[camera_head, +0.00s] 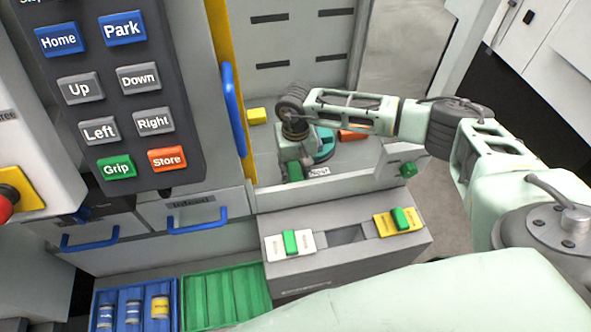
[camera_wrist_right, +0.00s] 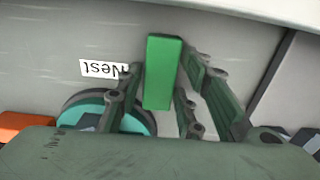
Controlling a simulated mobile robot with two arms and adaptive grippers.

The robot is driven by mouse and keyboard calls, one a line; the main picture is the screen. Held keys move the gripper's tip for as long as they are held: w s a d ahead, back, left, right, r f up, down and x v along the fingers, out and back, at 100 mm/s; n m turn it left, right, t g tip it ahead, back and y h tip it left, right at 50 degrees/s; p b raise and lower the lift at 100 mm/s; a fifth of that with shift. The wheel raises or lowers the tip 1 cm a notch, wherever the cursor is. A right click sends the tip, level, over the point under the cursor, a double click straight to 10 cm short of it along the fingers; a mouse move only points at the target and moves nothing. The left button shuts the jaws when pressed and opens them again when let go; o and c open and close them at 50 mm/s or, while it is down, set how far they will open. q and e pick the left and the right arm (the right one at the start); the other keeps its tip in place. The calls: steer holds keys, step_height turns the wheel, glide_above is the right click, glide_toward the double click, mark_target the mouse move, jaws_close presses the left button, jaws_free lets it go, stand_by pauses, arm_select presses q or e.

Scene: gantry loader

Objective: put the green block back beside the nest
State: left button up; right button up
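The green block (camera_wrist_right: 162,72) stands out between the fingers of my right gripper (camera_wrist_right: 165,95) in the right wrist view, next to the white "Nest" label (camera_wrist_right: 101,69). A strip of grey shows between the block and the left finger, so the fingers look apart around it. In the head view my right gripper (camera_head: 294,155) points down inside the machine bay, over the green block (camera_head: 295,173), left of the "Nest" label (camera_head: 319,172). A round teal fixture (camera_head: 324,148) is behind the label. Whether the block touches the floor is unclear. My left gripper is not in view.
A yellow block (camera_head: 257,116) and an orange block (camera_head: 352,135) lie further back in the bay. A blue door handle (camera_head: 234,110) stands at its left edge. In front, a grey stand (camera_head: 345,262) carries a white and a yellow plate, each with a green piece.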

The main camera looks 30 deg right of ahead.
steer(key=shift+o, duration=0.9)
steer(key=shift+r, duration=0.1)
